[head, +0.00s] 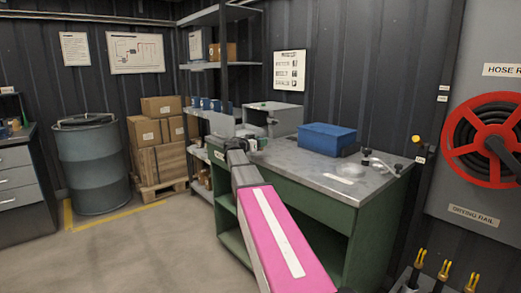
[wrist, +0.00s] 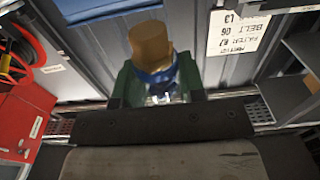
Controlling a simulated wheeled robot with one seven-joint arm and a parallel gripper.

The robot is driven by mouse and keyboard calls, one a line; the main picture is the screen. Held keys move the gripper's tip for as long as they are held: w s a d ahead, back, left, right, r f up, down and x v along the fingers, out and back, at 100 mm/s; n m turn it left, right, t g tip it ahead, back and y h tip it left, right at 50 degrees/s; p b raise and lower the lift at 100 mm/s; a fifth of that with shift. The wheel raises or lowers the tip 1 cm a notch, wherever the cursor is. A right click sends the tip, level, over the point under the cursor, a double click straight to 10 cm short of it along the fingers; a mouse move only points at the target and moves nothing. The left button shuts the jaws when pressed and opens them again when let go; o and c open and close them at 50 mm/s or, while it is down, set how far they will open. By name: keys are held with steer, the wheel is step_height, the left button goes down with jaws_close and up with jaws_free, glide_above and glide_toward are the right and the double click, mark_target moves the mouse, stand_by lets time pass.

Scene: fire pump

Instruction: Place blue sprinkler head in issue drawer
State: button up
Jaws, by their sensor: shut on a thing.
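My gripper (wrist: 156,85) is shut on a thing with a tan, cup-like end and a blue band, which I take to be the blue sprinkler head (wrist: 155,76). Its lower part is hidden between the green fingers. In the head view my gripper (head: 256,143) is at the left end of the green workbench (head: 373,186), in front of a grey metal box (head: 282,120). The held thing is too small to make out there. I cannot tell which part, if any, of the grey box is the issue drawer.
A blue box (head: 327,139) and a dark-handled metal fitting (head: 378,164) sit on the bench. Shelving (head: 211,66) stands behind, left of the bench. A red hose reel (head: 468,146) is on the right wall. The floor at left front is clear.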

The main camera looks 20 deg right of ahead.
steer(key=shift+f, duration=1.7)
steer(key=o, duration=0.9)
steer(key=shift+f, duration=0.1)
steer(key=shift+o, duration=0.2)
